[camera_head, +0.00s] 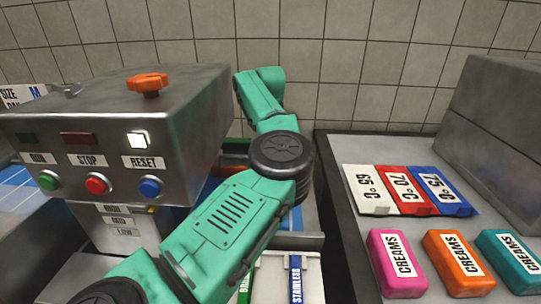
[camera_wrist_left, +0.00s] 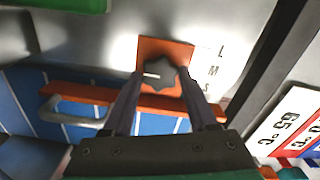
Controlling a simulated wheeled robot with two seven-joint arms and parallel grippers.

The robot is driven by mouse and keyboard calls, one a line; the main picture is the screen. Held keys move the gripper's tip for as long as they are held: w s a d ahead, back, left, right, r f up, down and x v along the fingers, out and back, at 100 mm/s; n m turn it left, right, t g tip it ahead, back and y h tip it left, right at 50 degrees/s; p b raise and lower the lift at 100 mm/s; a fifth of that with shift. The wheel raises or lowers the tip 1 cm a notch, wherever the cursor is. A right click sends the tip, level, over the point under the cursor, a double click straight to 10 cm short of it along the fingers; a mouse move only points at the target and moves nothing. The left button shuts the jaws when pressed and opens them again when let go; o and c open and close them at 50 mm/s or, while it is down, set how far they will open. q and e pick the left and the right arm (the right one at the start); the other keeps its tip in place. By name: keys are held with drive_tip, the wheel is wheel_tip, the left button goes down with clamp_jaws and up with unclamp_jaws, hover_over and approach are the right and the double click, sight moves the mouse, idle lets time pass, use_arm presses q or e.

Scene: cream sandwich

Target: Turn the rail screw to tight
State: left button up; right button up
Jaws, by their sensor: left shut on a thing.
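In the left wrist view, a dark lobed screw knob (camera_wrist_left: 157,78) with a small pale mark sits on an orange block (camera_wrist_left: 150,46), which I take to be the rail screw. My left gripper (camera_wrist_left: 163,76) has one dark finger on each side of the knob and is shut on it. How tight the screw is cannot be told. My right gripper is not in view.
The letters L, M, S (camera_wrist_left: 213,70) stand beside the block. An orange rail (camera_wrist_left: 75,92) crosses blue tiles below it. A grey machine (camera_head: 190,95) with RUN, STOP and RESET buttons stands left. A right-hand counter (camera_head: 345,150) holds temperature plates and CREAMS blocks.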

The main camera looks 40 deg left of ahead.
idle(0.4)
use_arm(q)
drive_tip(key=o, duration=1.4)
drive_tip(key=shift+r, duration=0.1)
drive_tip(key=shift+c, duration=0.2)
wheel_tip(320, 180, up, 14)
drive_tip(key=p, duration=0.4)
drive_tip(key=shift+r+p, duration=0.25)
drive_tip(key=shift+p, duration=0.15)
